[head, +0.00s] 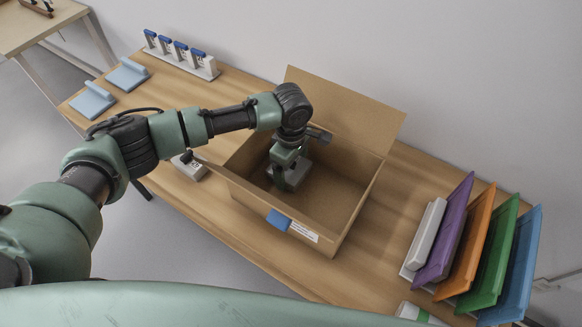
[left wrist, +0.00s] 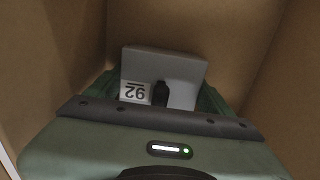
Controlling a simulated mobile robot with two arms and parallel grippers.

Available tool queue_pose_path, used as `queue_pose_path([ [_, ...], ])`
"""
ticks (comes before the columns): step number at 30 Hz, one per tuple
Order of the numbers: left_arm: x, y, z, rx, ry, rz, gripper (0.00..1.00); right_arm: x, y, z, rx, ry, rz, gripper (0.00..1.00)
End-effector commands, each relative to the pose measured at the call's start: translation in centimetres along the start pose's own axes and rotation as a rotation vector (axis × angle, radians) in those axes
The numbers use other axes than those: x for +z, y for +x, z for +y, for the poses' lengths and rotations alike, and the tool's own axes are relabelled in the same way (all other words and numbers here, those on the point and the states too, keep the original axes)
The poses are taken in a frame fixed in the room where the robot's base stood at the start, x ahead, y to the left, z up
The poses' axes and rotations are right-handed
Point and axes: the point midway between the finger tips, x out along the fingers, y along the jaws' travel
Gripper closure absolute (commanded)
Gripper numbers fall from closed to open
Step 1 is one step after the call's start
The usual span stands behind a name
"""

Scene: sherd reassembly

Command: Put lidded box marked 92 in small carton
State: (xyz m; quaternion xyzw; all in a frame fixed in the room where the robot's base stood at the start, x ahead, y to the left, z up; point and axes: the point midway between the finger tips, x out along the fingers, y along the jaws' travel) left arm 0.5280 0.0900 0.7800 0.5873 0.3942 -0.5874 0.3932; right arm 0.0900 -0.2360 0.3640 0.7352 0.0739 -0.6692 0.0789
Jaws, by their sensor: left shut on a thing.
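The small carton (head: 331,199) stands open on the wooden table, with its back flap raised. My left gripper (head: 286,181) reaches down inside it, toward its left side. It is shut on a grey lidded box (left wrist: 180,63), whose white label reads 92, upside down in the left wrist view. The carton's brown walls (left wrist: 225,25) surround the box there. The box's underside is hidden, so I cannot tell whether it touches the carton floor. My right gripper is not in view.
Another small grey box (head: 190,167) with a label sits left of the carton. Coloured panels (head: 480,250) stand in a rack at the right. Blue holders (head: 127,75) and a row of blue-topped pieces (head: 180,52) are at the back left.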

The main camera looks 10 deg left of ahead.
Motion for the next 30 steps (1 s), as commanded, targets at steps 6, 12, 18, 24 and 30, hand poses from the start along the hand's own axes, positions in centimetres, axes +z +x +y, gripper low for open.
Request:
queue_pose_path([
  [6, 0.0, -0.1, 0.0, 0.001, 0.000, 0.000, 0.64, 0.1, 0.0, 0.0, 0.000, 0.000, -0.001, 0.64],
  [12, 0.0, 0.2, 0.0, 0.001, 0.000, 0.000, 0.00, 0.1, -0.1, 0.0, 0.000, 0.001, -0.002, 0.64],
  [18, 0.0, 0.1, 0.0, 0.001, 0.000, 0.000, 0.00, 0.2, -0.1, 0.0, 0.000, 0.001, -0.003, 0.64],
  [24, 0.0, -1.7, 0.1, 0.003, 0.001, 0.000, 0.00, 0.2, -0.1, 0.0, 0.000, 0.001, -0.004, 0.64],
  [30, 0.0, -5.9, 0.1, 0.005, 0.000, 0.000, 0.00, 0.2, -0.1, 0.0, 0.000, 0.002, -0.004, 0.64],
])
